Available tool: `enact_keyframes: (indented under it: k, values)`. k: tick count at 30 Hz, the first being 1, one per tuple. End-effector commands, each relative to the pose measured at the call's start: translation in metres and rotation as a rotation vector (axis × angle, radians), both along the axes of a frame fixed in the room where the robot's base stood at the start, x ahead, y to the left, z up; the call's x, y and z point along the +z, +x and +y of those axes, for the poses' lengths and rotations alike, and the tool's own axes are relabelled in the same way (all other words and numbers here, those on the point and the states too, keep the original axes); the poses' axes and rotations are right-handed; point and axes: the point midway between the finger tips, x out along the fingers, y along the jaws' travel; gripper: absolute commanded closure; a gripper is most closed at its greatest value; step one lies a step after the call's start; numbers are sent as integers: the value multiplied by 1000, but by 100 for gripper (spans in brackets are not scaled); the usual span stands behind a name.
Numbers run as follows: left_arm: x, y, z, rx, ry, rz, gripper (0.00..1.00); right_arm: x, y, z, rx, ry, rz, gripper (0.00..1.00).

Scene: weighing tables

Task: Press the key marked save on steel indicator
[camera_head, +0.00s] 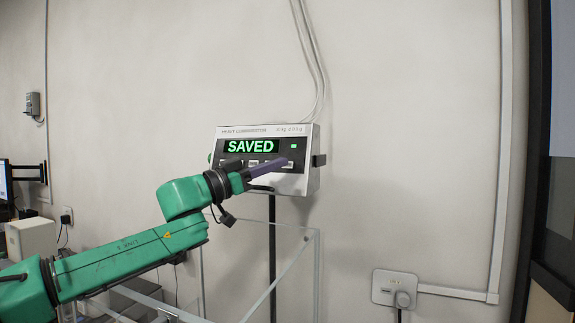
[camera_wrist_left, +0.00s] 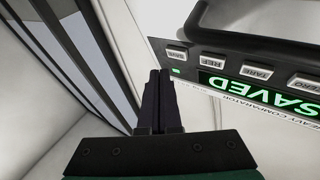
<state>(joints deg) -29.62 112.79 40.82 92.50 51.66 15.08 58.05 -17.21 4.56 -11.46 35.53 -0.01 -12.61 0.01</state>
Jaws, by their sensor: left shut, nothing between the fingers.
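The key marked save (camera_wrist_left: 177,53) is the end key of the row in the left wrist view, beside REF. My left gripper (camera_head: 285,162) is shut and empty, its dark fingers in front of the key row's right part. In the left wrist view, the fingertips (camera_wrist_left: 160,72) appear close beside the save key; I cannot tell whether they touch. My right gripper is out of view.
A clear glass-walled enclosure (camera_head: 318,265) stands below the indicator. A dark post runs down under the indicator. A wall socket (camera_head: 396,289) with a plug is at lower right, and a dark door frame is at far right.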

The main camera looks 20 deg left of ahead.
Motion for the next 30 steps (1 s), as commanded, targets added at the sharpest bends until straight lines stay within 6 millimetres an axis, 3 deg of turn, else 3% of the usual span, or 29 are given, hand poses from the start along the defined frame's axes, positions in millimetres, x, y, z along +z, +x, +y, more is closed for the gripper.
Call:
enact_keyframes:
  k: [11,30]
  values:
    - [12,-34,-2,-1,-2,0,100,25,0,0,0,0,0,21]
    - [10,-35,-3,0,0,-1,100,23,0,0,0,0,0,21]
